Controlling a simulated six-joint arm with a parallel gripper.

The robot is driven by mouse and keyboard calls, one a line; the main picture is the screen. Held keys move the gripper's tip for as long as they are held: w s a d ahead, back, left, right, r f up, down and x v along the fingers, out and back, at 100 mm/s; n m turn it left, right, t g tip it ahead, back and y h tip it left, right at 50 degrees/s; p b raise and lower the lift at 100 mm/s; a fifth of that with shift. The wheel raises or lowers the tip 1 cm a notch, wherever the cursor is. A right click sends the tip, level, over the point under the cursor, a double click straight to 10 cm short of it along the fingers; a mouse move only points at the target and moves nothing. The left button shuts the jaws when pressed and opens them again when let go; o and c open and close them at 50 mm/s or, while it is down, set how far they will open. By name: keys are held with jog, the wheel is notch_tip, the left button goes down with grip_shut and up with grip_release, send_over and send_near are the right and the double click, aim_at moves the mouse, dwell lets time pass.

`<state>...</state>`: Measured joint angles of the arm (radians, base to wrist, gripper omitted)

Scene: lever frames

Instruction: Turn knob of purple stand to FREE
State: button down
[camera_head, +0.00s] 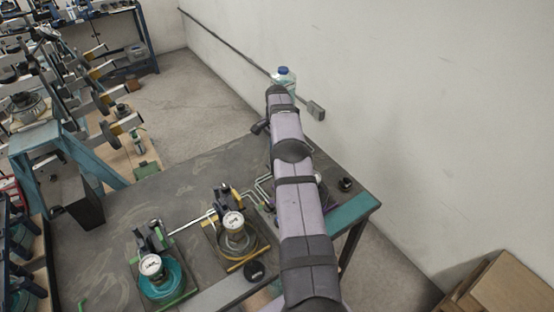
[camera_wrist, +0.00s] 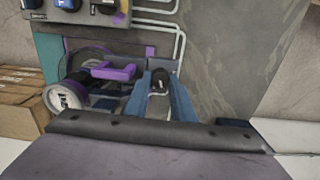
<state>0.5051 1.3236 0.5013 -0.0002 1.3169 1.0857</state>
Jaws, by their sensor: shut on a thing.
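The purple stand (camera_wrist: 125,74) is at the upper left in the wrist view, with a purple bracket and a round white-faced gauge (camera_wrist: 65,97). In the head view my arm hides most of the stand; only part of its gauge (camera_head: 319,178) shows at the arm's right. My gripper (camera_wrist: 160,84) has its two blue fingers at either side of a small dark knob (camera_wrist: 159,76), to the right of the bracket. The fingers are shut on this knob. The stand's lettering is too small to read.
Two similar stands, one yellow (camera_head: 236,268) and one teal (camera_head: 163,284), stand on the dark table (camera_head: 110,205) left of my arm. Pale pipes (camera_wrist: 181,40) run close by the knob. A black round object (camera_head: 346,184) lies near the table's right edge.

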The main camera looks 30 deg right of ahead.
jog(key=n+b, duration=0.1)
jog(key=n, duration=0.5)
jog(key=shift+w+n, duration=0.1)
jog(key=shift+n, duration=0.3)
jog(key=n, duration=0.6)
jog(key=shift+a+n, duration=0.1)
jog(key=shift+n, duration=0.3)
jog(key=shift+r, duration=0.1)
jog(key=c, duration=1.5)
grip_release()
jog(key=shift+b, duration=0.35)
